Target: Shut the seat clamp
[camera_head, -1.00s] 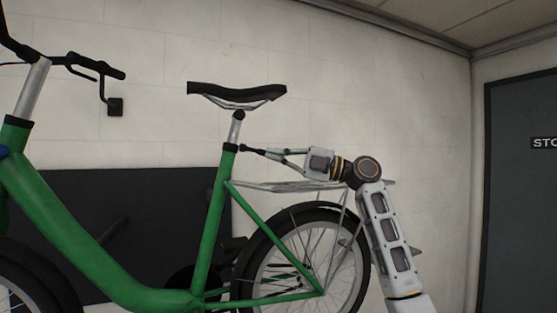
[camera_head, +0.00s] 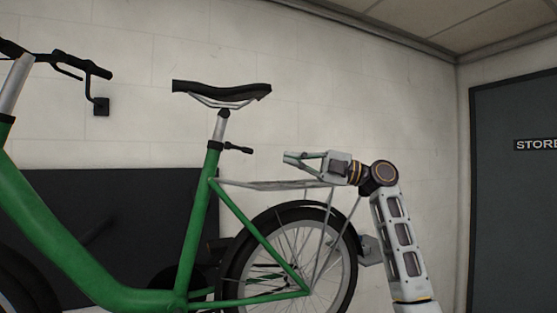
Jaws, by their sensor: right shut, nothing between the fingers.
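The seat clamp (camera_head: 214,145) is a dark collar at the top of the green seat tube, under the silver seatpost (camera_head: 220,126). Its short black lever (camera_head: 238,148) sticks out to the right of the tube, tipped slightly downward. My right gripper (camera_head: 287,158) is shut and empty, to the right of the lever and slightly lower in the picture, with a clear gap between them. Its fingers point left toward the clamp, above the rear rack. My left gripper is not in view.
The black saddle (camera_head: 222,92) is above the clamp. The silver rear rack (camera_head: 275,185) and rear wheel (camera_head: 290,260) lie below my right gripper. A pale wall is behind, with a grey door (camera_head: 515,210) at the right.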

